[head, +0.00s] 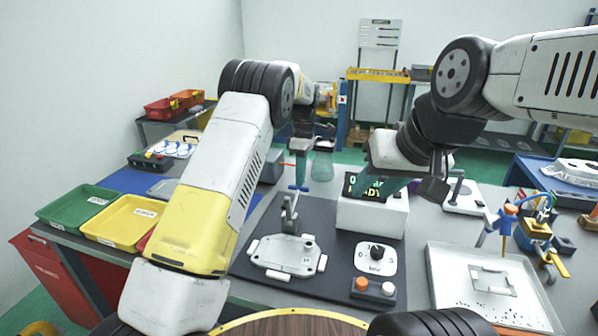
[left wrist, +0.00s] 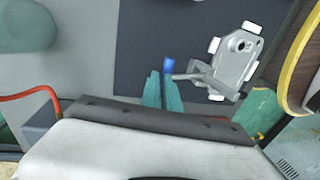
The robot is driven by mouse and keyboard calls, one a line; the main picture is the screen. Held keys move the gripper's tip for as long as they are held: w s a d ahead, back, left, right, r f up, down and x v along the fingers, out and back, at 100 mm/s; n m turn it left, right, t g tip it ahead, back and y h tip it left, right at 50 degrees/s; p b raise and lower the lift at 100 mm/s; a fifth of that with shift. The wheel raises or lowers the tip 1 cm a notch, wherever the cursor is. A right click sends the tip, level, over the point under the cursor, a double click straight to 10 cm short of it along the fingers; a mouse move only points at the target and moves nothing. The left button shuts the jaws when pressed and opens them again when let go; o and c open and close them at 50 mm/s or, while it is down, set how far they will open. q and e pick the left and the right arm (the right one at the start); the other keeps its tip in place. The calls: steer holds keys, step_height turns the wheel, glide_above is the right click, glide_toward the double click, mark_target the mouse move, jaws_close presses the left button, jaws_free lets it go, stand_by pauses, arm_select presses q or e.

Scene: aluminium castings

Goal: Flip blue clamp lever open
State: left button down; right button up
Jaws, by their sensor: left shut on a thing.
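The blue clamp lever tip (head: 298,188) sits atop a grey metal clamp (head: 289,218) on the dark mat, at the back edge of the silver casting (head: 285,256). My left gripper (head: 301,182) points down at the lever with its teal fingers. In the left wrist view the fingers (left wrist: 163,80) are close together, shut on the lever, whose blue end (left wrist: 168,64) shows just past their tips. The clamp arm (left wrist: 195,72) runs from there to the casting (left wrist: 236,58). My right gripper (head: 385,186) hangs before the white display box; its finger gap is unclear.
The white box (head: 370,218) with a display stands right of the clamp. A dial plate (head: 376,259) and orange and white buttons lie in front of it. A white tray (head: 450,295) is at right. Green (head: 80,207) and yellow (head: 124,221) bins are at left.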

arm_select(q)
step_height(320, 180, up, 8)
steer(key=w, duration=0.1)
steer(key=shift+w+d+f, duration=0.15)
steer(key=shift+w+d, duration=0.05)
